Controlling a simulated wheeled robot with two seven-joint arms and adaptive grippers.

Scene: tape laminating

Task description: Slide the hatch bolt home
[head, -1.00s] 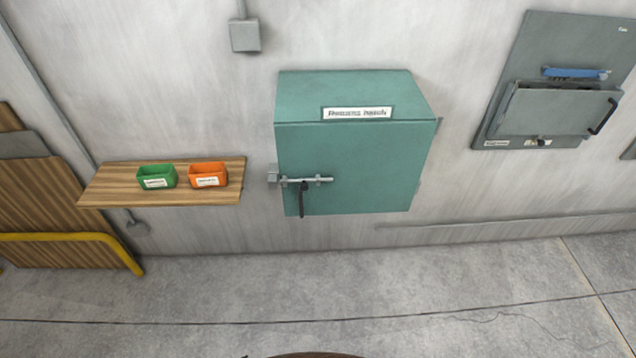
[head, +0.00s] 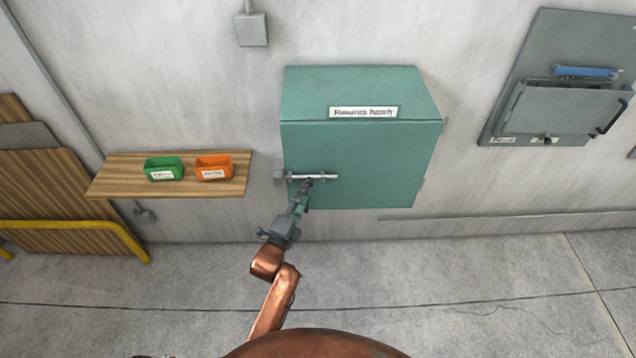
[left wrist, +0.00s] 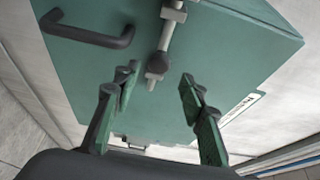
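The hatch (head: 385,165) is a teal box on the wall with a white label on top. Its metal bolt (head: 325,176) lies level across the front, at the left. A grey catch block (head: 279,177) sits beside the hatch's left edge; I cannot tell whether the bolt's end is in it. My left gripper (head: 307,185) is just below the bolt and hides the dark door handle in the head view. In the left wrist view my left gripper (left wrist: 155,88) is open and empty, with the bolt (left wrist: 165,40) and its end ahead between the fingers. The handle (left wrist: 88,33) is at upper left.
A wooden shelf (head: 115,183) left of the hatch holds a green bin (head: 164,172) and an orange bin (head: 213,171). A grey panel (head: 560,105) is on the wall at right. A yellow rail (head: 60,226) stands at far left. The floor below is clear.

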